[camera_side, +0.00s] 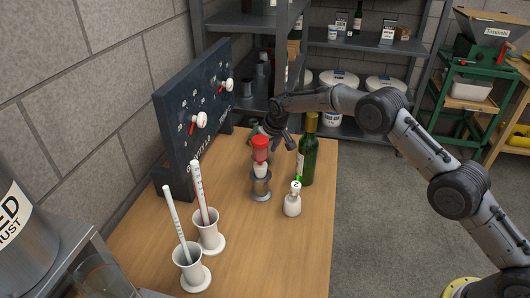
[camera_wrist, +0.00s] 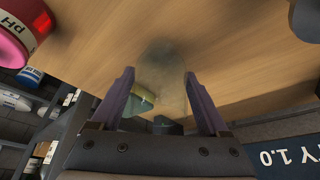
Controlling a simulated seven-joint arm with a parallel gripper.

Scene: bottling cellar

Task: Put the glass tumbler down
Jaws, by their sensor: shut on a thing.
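The glass tumbler (camera_wrist: 168,82) is clear and hard to make out in the wrist view, between the two fingers of my gripper (camera_wrist: 160,100). A dark blurred patch of wooden table shows beyond it, and a greenish shape shows by the left finger. My gripper is shut on the tumbler. In the side view my gripper (camera_side: 268,130) is at the table's back part, behind a red-topped item and left of the green bottle. The tumbler is mostly hidden there, and I cannot tell whether it touches the wooden table (camera_side: 235,245).
The red item (camera_side: 261,143) stands over a grey holder (camera_side: 261,188). A green bottle (camera_side: 308,155) and a small white bottle (camera_side: 292,202) stand to its right. Two white cylinders (camera_side: 207,236) hold thermometer-like rods at front left. A dark gauge board (camera_side: 190,120) stands at left.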

